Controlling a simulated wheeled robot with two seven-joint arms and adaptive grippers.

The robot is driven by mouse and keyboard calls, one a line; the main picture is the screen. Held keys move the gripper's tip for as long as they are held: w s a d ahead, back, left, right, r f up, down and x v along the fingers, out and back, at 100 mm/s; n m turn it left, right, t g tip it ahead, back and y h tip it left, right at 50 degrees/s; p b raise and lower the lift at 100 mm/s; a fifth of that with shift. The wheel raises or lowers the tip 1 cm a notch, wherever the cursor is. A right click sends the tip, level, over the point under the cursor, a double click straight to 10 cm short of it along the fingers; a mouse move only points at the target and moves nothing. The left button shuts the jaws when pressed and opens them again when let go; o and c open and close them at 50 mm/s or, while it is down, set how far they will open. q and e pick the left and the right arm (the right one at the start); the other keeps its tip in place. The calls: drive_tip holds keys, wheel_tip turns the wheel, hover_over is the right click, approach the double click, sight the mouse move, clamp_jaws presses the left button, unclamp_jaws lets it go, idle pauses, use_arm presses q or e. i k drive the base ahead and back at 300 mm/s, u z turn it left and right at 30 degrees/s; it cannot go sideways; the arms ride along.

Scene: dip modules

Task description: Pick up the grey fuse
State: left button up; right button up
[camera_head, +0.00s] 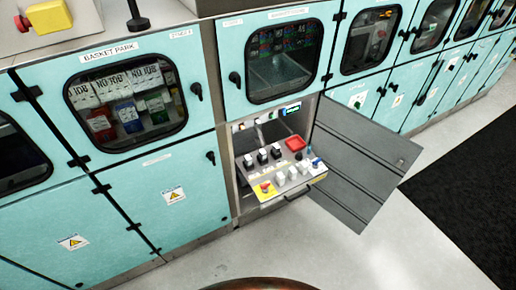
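A pulled-out control panel (270,200) shows in the head view, low in the teal cabinet row right of centre. More small parts (271,116) sit in the open compartment above the panel. Neither of my grippers is in view.
A grey door (358,180) hangs open right of the panel. Closed teal doors (171,198) stand to the left and others continue right. The pale floor (370,255) in front is clear, with a black mat (465,195) at right.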

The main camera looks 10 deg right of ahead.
sight(276, 149)
drive_tip(key=u, duration=0.6)
drive_tip(key=i, duration=1.25)
drive_tip(key=z, duration=0.35)
